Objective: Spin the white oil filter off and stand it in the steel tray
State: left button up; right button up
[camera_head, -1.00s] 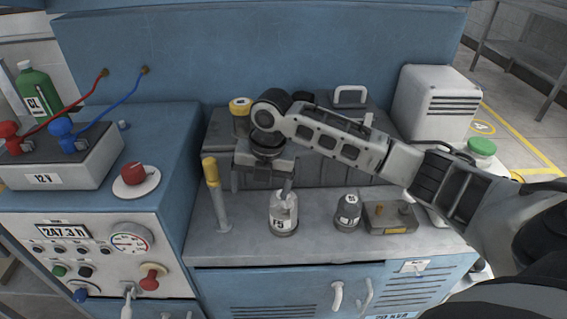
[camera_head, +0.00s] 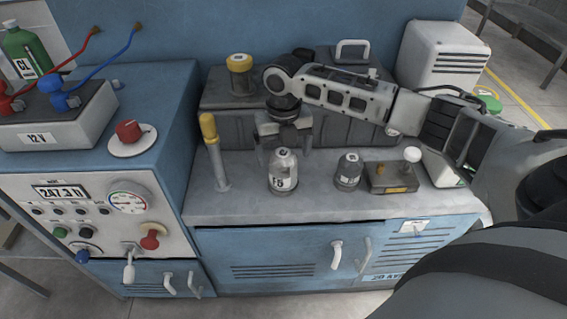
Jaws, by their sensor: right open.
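The white oil filter (camera_head: 283,177), a pale cylinder with a dark printed label, stands upright on the grey ledge of the blue machine. My right gripper (camera_head: 284,137) points down just behind and above the filter's top. Its jaws are open, one on each side, and nothing shows between them; the filter stands clear of them. My right arm comes in from the right. I cannot make out a steel tray in this view. My left gripper is not in view.
A darker grey canister (camera_head: 348,172) and a small box with a white knob (camera_head: 411,154) stand right of the filter. A yellow-topped post (camera_head: 214,155) stands left. A yellow-capped container (camera_head: 240,75) is behind. The ledge's front strip is clear.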

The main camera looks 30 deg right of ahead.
jog(key=shift+f, duration=2.2)
jog(key=c, duration=1.3)
jog(key=shift+o, duration=0.2)
jog(key=n, duration=0.2)
jog(key=shift+r+n+p, duration=0.1)
jog(key=shift+n+p, duration=0.2)
jog(key=n, duration=0.2)
jog(key=shift+n, duration=0.3)
jog(key=o, duration=1.3)
jog(key=shift+d, duration=0.1)
jog(key=shift+c, duration=0.2)
